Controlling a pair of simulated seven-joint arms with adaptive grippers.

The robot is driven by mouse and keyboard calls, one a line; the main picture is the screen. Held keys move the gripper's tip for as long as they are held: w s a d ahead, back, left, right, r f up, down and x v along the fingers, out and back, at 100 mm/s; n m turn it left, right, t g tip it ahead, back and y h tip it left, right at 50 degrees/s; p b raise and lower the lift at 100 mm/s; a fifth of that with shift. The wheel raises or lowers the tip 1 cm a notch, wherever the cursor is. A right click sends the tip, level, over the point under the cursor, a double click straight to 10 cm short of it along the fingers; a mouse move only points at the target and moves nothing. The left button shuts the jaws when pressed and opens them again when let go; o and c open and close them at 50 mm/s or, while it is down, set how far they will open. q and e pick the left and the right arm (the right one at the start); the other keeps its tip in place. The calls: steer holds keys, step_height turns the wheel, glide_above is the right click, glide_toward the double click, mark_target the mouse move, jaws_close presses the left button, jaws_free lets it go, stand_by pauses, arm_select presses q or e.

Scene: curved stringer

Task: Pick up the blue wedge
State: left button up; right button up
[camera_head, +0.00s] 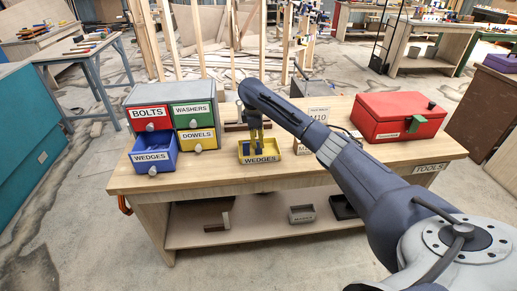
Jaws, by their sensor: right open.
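My right gripper (256,148) points down over the yellow tray (259,160) labelled WEDGES on the workbench. It is open, with its fingertips at or just above the tray's inside; the exact gap is too small to tell. I cannot make out the blue wedge; the gripper covers much of the tray's inside. A blue drawer (153,156), also labelled WEDGES, stands pulled out at the lower left of the drawer cabinet. My left gripper is not in view.
The grey cabinet (172,94) has red, green and yellow drawers, all shut. A red toolbox (400,115) sits at the right of the workbench (215,177). A box marked M10 (318,113) is behind my right forearm. The bench's front left is clear.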

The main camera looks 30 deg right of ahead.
mark_target(259, 148)
steer(key=shift+w+d+f, duration=0.1)
steer(key=shift+d+f, duration=0.1)
steer(key=shift+f, duration=1.2)
steer(key=shift+d+f, duration=0.15)
steer(key=shift+f, duration=1.25)
steer(key=shift+c, duration=0.3)
steer(key=c, duration=0.7)
